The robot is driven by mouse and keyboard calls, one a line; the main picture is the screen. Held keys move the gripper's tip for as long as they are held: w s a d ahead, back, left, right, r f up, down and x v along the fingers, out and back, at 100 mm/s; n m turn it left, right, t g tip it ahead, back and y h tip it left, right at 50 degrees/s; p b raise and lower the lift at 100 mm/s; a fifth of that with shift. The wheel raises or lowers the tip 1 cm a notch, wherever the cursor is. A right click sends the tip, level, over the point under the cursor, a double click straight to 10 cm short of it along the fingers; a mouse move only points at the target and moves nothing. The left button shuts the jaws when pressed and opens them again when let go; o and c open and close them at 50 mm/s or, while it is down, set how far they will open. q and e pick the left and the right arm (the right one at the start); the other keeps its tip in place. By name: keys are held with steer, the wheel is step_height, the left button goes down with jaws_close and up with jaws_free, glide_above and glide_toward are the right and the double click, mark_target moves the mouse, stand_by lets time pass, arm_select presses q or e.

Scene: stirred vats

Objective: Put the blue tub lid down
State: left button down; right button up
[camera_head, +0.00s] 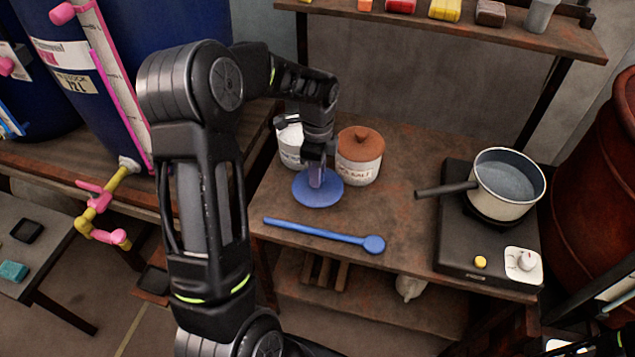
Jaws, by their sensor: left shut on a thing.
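The blue tub lid (318,191) is a round blue disc at the left part of the wooden bench (300,230). My left gripper (317,176) points down from above and is shut on the lid's middle. I cannot tell whether the lid touches the bench top or hangs just above it. A white tub (290,146) stands right behind the lid, partly hidden by my left gripper and wrist. I do not make out my right gripper.
A white jar with a brown lid (360,156) stands close behind the lid to the right. A blue spoon (325,233) lies in front. A pot (507,186) sits on a black hotplate (463,240) at the right. The bench between jar and hotplate is clear. A shelf (480,32) overhangs the back.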

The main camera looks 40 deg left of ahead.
arm_select(q)
steer(key=shift+f, duration=2.2)
steer(key=shift+f, duration=0.1)
steer(key=c, duration=1.1)
jaws_free()
step_height(320, 180, up, 12)
steer(key=shift+r, duration=0.15)
steer(key=shift+s, duration=0.1)
